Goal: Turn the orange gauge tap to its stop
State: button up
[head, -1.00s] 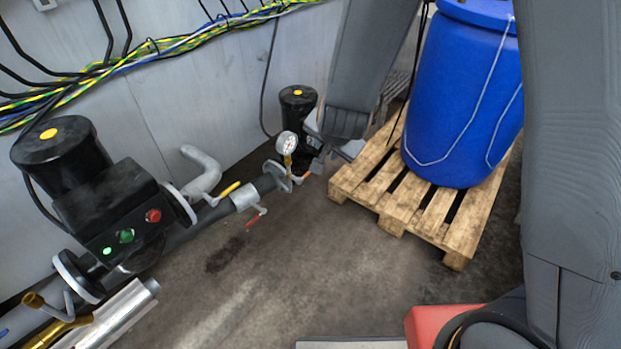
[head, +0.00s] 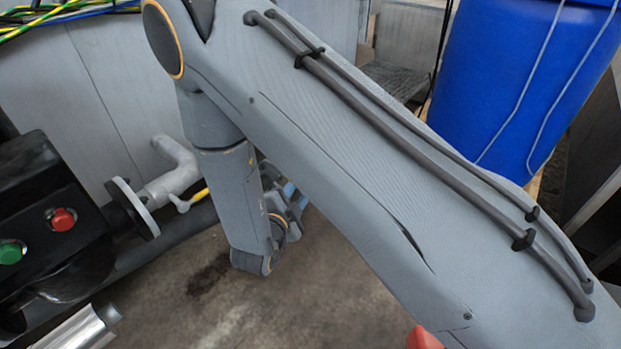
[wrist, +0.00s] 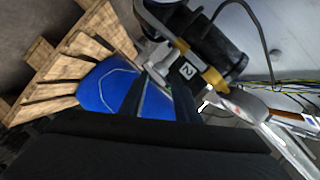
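The orange gauge tap cannot be made out in either view now; in the head view my arm covers the place where the gauge stood. The dark body of my gripper covers the bottom of the wrist view. In the head view my gripper is mostly hidden behind my forearm.
A blue drum (head: 490,90) stands at the right; it also shows in the wrist view (wrist: 108,88), near a wooden pallet (wrist: 85,48). A black control box (head: 45,215) with a red and a green button stands at the left. A yellow-handled valve (head: 190,200) sits on the piping.

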jog(key=x, duration=0.7)
jog(key=shift+s+d+b, duration=0.15)
jog(key=shift+d+b, duration=0.05)
jog(key=shift+b, duration=0.2)
jog(key=shift+w+f, duration=0.15)
jog(key=shift+w, duration=0.35)
jog(key=shift+d, duration=0.1)
grip_shut()
